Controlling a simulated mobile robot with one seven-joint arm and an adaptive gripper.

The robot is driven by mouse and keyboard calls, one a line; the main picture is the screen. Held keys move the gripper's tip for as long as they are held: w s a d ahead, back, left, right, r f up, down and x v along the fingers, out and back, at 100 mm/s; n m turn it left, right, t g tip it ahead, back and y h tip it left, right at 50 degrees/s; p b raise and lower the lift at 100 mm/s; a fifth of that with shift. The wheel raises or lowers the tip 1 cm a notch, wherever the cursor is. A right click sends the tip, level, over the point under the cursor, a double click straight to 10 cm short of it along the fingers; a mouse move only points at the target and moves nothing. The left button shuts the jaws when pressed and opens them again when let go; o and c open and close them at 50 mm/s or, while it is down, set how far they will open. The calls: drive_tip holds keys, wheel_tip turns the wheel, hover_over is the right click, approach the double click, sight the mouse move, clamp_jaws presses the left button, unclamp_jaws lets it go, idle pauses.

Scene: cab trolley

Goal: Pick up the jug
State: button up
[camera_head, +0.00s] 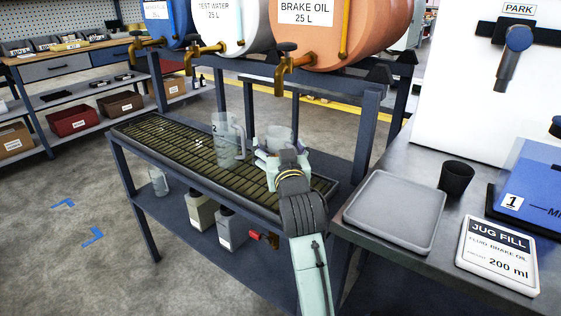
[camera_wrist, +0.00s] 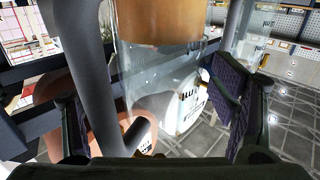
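A clear jug (camera_head: 280,133) stands at the right part of the drip grate (camera_head: 175,142), its lower part hidden by my gripper (camera_head: 277,163). In the wrist view, which looks upside down, this jug (camera_wrist: 150,75) lies between my two fingers (camera_wrist: 153,118), with its grey handle (camera_wrist: 90,75) towards the left finger. Amber liquid (camera_wrist: 158,22) shows in its base. The fingers are spread, with a visible gap to the jug's right side. A second clear jug with markings (camera_head: 226,148) stands to the left on the grate; its handle faces right.
Blue, white and orange barrels (camera_head: 345,30) with brass taps (camera_head: 290,62) sit above the grate. Bottles (camera_head: 230,228) stand on the shelf below. At right, a bench holds a grey tray (camera_head: 395,212), a black cup (camera_head: 456,179) and a "Jug fill, brake oil, 200 ml" card (camera_head: 497,255).

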drive_tip(key=c, duration=1.4)
drive_tip(key=shift+r, duration=0.15)
